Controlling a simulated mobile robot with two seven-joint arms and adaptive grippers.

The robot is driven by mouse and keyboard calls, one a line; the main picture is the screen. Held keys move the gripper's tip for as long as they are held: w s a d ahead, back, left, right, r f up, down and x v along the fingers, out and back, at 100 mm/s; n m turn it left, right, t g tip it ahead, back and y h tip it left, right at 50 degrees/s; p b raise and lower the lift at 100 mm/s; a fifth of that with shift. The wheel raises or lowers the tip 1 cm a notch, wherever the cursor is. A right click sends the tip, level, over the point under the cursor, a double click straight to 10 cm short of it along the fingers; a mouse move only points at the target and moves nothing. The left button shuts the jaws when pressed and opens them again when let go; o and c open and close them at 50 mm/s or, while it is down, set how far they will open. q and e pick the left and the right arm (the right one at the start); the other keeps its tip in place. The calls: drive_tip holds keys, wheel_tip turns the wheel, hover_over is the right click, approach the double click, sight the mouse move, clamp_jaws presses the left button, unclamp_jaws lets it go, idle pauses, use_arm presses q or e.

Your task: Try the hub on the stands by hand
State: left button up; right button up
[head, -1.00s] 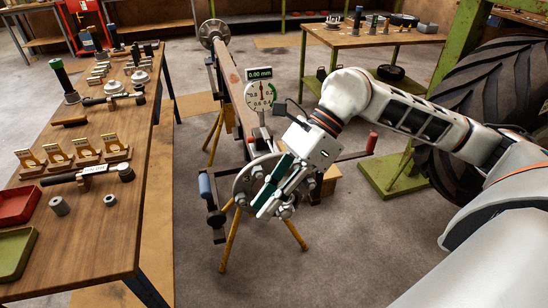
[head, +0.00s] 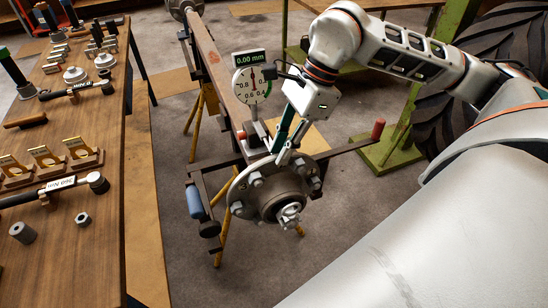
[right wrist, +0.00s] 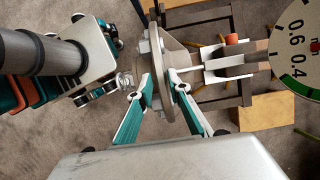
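The hub (head: 268,190) is a dark round flange with bright studs, on the near end of a long rusty axle beam (head: 212,65). A dial gauge (head: 250,85) reading 0.00 mm stands above it. My right gripper (head: 286,153) reaches down to the hub's upper rim. In the right wrist view its two teal-padded fingers (right wrist: 161,82) lie on either side of the flange (right wrist: 178,55), a small gap between their tips; whether they touch the rim is unclear. A castellated nut (head: 289,214) sits at the hub's centre. My left gripper is not seen.
A wooden bench (head: 85,180) with tools, bearings and cards runs along the left. A bar with a red grip (head: 378,129) and one with a blue grip (head: 194,202) stick out beside the hub. A large tyre (head: 445,140) stands at right.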

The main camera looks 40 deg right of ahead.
sight(270, 158)
drive_tip(key=x, duration=0.2)
drive_tip(key=shift+a+f, duration=0.15)
drive_tip(key=shift+f, duration=0.15)
drive_tip(key=shift+w+a+f, duration=0.15)
drive_tip(key=shift+a+f, duration=0.1)
drive_tip(key=shift+f, duration=0.35)
clamp_jaws()
drive_tip(key=shift+a+r+h+p, duration=0.3)
drive_tip(key=shift+a+p, duration=0.1)
drive_tip(key=shift+p, duration=0.05)
drive_tip(key=shift+w+a+p, duration=0.15)
drive_tip(key=shift+a+p, duration=0.1)
drive_tip(key=shift+p, duration=0.1)
drive_tip(key=shift+a+f+h+p, duration=0.2)
drive_tip(key=shift+a+h+p, duration=0.15)
drive_tip(key=shift+h+p, duration=0.25)
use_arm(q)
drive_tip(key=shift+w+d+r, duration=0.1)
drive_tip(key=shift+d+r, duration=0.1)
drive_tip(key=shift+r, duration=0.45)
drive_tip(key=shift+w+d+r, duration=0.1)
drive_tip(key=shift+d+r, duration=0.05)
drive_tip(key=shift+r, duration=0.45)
use_arm(e)
drive_tip(key=shift+a+f+g, duration=0.1)
drive_tip(key=shift+f+g, duration=0.1)
drive_tip(key=shift+g, duration=0.1)
